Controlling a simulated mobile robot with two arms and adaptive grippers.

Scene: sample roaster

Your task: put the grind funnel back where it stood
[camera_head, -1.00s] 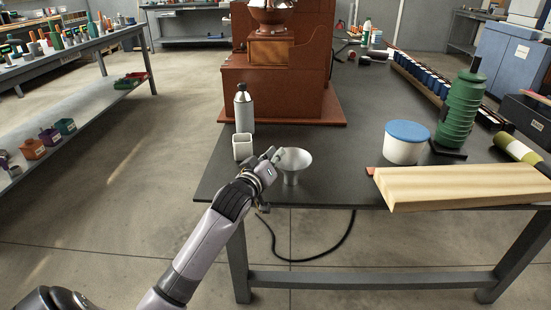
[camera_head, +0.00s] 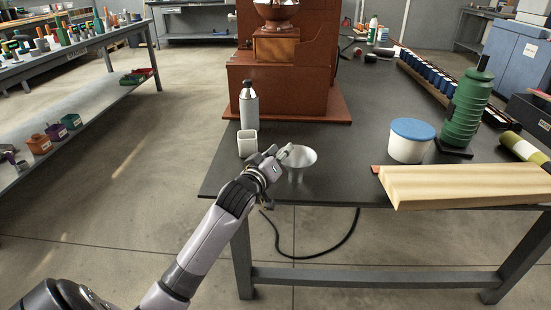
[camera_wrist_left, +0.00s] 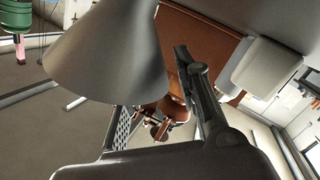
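The grind funnel (camera_head: 299,161) is a grey metal cone, wide end up, at the near left part of the dark table (camera_head: 345,150). My left gripper (camera_head: 278,153) is at the funnel's left side, close to its rim. In the left wrist view the funnel (camera_wrist_left: 105,55) fills the upper left as a large cone. One dark finger (camera_wrist_left: 195,85) shows to its right, with a gap between them. The gripper looks open; the other finger is partly hidden by the funnel. Whether they touch is unclear. My right gripper is not in view.
A white square cup (camera_head: 247,144) and a grey bottle (camera_head: 249,106) stand left of the funnel. The brown grinder (camera_head: 285,85) is behind. A blue-lidded tub (camera_head: 409,147), wooden board (camera_head: 460,188) and green container (camera_head: 466,110) are to the right. Table between funnel and board is clear.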

